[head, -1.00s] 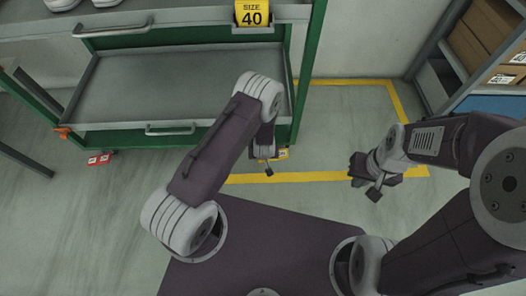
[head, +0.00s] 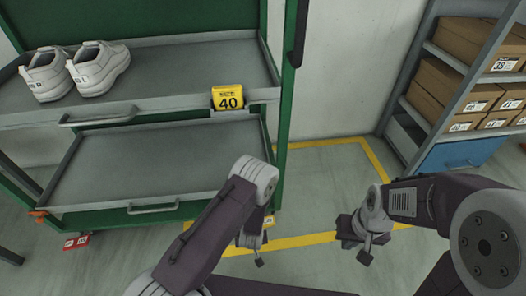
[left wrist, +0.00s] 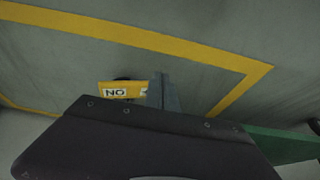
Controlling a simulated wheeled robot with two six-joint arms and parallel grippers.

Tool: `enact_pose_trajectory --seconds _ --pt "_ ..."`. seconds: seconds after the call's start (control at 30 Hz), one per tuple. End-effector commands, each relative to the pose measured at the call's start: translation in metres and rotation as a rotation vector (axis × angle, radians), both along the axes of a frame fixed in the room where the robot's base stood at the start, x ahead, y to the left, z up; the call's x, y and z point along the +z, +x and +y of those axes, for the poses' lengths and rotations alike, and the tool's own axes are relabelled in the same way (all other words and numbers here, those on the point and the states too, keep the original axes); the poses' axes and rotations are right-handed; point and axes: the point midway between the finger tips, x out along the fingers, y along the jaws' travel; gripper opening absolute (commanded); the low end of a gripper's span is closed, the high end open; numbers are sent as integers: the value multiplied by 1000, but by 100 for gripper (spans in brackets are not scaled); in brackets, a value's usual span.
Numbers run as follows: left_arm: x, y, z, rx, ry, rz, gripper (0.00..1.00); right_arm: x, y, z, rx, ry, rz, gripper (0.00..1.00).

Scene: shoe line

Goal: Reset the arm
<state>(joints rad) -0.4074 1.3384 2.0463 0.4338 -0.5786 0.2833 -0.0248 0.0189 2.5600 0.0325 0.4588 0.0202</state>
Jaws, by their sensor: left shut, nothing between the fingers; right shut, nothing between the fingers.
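My left arm reaches forward in the middle of the head view, bent at the elbow. Its gripper (head: 258,257) hangs down near the right front post of the green rack and is shut and empty. In the left wrist view the left gripper (left wrist: 162,92) points down over the floor, with nothing held. My right gripper (head: 361,249) is at the right in the head view, above the floor beside the yellow line. It is shut and empty.
A green rack with grey shelves (head: 150,166) stands at the left. A shelf unit with shoe boxes (head: 447,86) stands at the right. A yellow floor line (head: 373,155) marks clear floor between.

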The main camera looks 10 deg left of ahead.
Motion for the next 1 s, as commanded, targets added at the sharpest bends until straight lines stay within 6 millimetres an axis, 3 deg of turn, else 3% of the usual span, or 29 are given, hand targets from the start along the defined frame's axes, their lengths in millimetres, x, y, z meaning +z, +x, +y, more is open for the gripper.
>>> enact_pose_trajectory --seconds 0.17,0.27,0.37,0.4,0.5,0.6,0.7,0.93,1.0 --pt "12 4 -1 -2 -8 3 0 4 0 0 0 0 0 0" --pt "59 15 -5 -15 -41 27 0 16 0 0 0 0 0 0" --pt "134 20 -2 -54 -80 73 0 32 0 0 0 0 0 0" --pt "164 17 1 -74 -92 94 0 38 0 0 0 0 0 0" --pt "230 3 14 -126 -106 137 0 50 0 0 0 0 0 0" --pt "279 -19 28 -168 -104 173 0 59 0 0 0 0 0 0" --pt "317 -42 42 -203 -95 201 0 67 0 0 0 0 0 0" --pt "384 -99 72 -259 -55 260 0 86 0 0 0 0 0 0" --pt "416 -97 70 -260 -58 265 0 122 0 0 0 0 1 0"
